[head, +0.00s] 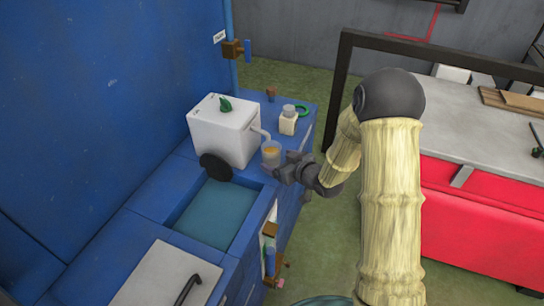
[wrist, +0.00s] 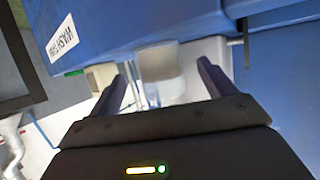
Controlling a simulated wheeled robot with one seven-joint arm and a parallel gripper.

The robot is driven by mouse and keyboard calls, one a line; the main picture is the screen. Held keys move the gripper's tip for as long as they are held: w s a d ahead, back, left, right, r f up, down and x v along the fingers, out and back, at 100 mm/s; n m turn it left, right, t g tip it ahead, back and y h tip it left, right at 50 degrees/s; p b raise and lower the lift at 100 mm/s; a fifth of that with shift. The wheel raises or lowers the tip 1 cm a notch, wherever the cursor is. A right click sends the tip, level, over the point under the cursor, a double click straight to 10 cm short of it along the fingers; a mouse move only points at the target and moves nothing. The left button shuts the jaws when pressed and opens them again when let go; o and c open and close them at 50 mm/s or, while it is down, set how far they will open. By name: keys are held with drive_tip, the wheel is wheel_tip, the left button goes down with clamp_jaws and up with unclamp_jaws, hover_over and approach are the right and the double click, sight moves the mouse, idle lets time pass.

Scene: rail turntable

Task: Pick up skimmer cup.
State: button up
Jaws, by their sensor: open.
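The skimmer cup appears to be the small clear cup with amber contents (head: 271,153) on the blue counter, just under the spout of the white box. My gripper (head: 283,169) is beside it, at its lower right in the head view. In the wrist view my gripper (wrist: 160,78) is open, its two dark fingers spread. A pale, translucent cup-like shape (wrist: 160,62) shows between and beyond the fingers. It is blurred, and I cannot tell whether either finger touches it.
The white box (head: 222,132) stands behind the cup, with a black disc (head: 215,168) at its front. A sunken basin (head: 214,214) lies nearer. A small pale bottle (head: 288,121) stands behind. A blue panel (wrist: 110,22) spans the upper wrist view.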

sight(272, 157)
drive_tip(key=x, duration=0.5)
drive_tip(key=shift+d, duration=0.1)
drive_tip(key=shift+c, duration=0.2)
drive_tip(key=c, duration=1)
